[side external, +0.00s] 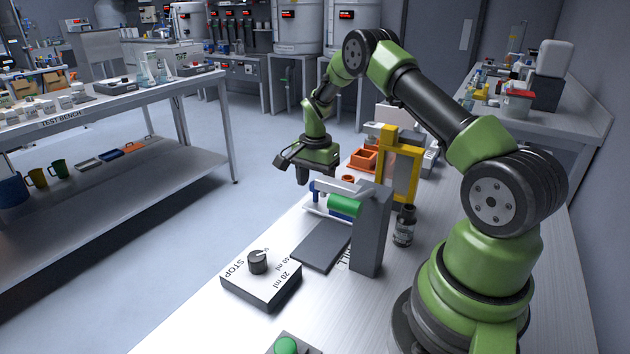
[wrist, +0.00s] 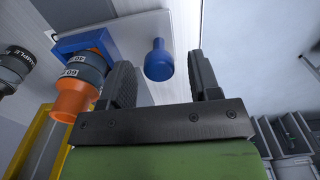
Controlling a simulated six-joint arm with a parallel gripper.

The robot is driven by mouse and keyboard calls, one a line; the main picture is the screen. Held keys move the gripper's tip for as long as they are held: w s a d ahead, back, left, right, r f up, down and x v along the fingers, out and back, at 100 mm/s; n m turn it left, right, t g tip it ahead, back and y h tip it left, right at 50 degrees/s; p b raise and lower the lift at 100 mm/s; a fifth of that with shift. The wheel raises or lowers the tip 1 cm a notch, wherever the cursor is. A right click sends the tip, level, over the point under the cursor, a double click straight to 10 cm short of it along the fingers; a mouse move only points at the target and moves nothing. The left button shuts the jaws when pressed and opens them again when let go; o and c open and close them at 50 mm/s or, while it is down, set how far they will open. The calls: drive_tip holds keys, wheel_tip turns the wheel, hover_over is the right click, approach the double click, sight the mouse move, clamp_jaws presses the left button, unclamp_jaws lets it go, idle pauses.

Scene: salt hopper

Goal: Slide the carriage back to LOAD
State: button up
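The carriage appears to be the pale plate (wrist: 125,22) with an upright blue knob (wrist: 158,60) in the wrist view. A blue holder (wrist: 82,42) on it surrounds a dark, banded container with an orange end (wrist: 72,104). In the side view the blue knob (side external: 314,189) shows just below my gripper (side external: 313,178), beside a green cylinder (side external: 345,206). My gripper also shows in the wrist view (wrist: 160,66); its fingers are apart, with the knob seen between their tips. I cannot tell whether the tips are level with it. No LOAD mark is legible.
A grey post (side external: 370,230) with an overhanging arm stands close by, before a yellow frame (side external: 410,175). A dark bottle (side external: 404,227) stands right of the post. A dial box (side external: 262,283) and dark grey pad (side external: 322,244) lie nearer. An orange bin (side external: 362,160) sits behind.

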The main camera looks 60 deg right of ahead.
wheel_tip(320, 180, up, 10)
idle(0.7)
drive_tip(key=s+a+r+n+t, duration=0.2)
drive_tip(key=s+a+r+n, duration=0.1)
drive_tip(key=a+r, duration=0.4)
drive_tip(key=s+a+r+n+t, duration=0.2)
drive_tip(key=s+a+r+n, duration=0.15)
drive_tip(key=a+r, duration=0.35)
drive_tip(key=s+a+r+n+t+y, duration=0.1)
drive_tip(key=s+a+n, duration=0.2)
drive_tip(key=s, duration=0.4)
drive_tip(key=s+a+n+t+y, duration=0.1)
drive_tip(key=s+a+n+t, duration=0.1)
drive_tip(key=s+a+n, duration=0.2)
drive_tip(key=s+a, duration=0.1)
drive_tip(key=s, duration=0.2)
drive_tip(key=shift+a+r, duration=0.35)
drive_tip(key=shift+a, duration=0.05)
